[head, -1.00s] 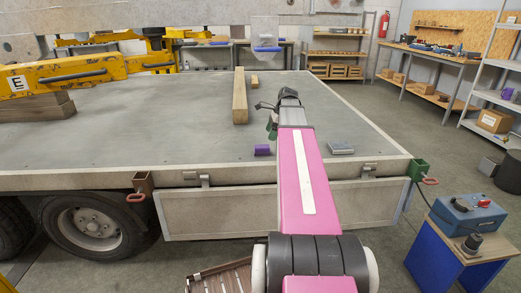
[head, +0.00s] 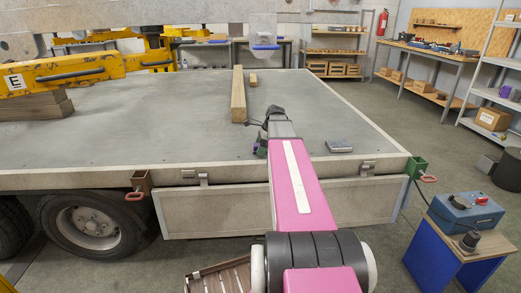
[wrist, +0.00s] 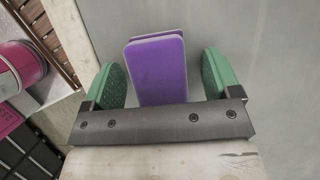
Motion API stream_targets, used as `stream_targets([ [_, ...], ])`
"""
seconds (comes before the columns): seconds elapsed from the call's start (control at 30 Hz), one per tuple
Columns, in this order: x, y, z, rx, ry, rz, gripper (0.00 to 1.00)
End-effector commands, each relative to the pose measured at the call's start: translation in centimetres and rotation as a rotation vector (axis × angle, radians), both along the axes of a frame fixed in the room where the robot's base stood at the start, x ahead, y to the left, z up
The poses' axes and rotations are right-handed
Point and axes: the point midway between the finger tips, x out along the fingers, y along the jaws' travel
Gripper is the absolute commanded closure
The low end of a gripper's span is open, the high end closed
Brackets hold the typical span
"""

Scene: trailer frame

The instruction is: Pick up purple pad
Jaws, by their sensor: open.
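The purple pad (wrist: 158,72) is a block with pale edges in the wrist view. It lies on the grey trailer bed (head: 170,115) near the front edge. My gripper (wrist: 161,66) is open, with one green finger on each side of the pad and a gap on both sides. How far the fingers reach down beside the pad is hard to tell. In the head view my gripper (head: 262,147) is low over the bed and mostly hides the pad.
A long wooden beam (head: 239,97) and a small wooden block (head: 253,80) lie farther back. A yellow beam (head: 70,72) is at left.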

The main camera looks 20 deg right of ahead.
Motion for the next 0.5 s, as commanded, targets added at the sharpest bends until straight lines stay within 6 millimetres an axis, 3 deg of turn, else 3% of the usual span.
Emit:
stream_targets([
  [0.1,-0.01,-0.02,0.05,0.0,0.0,0.0,0.17],
  [0.27,-0.01,-0.02,0.06,0.0,0.0,0.0,0.69],
  [0.5,-0.01,-0.02,0.08,0.0,0.0,0.0,0.72],
])
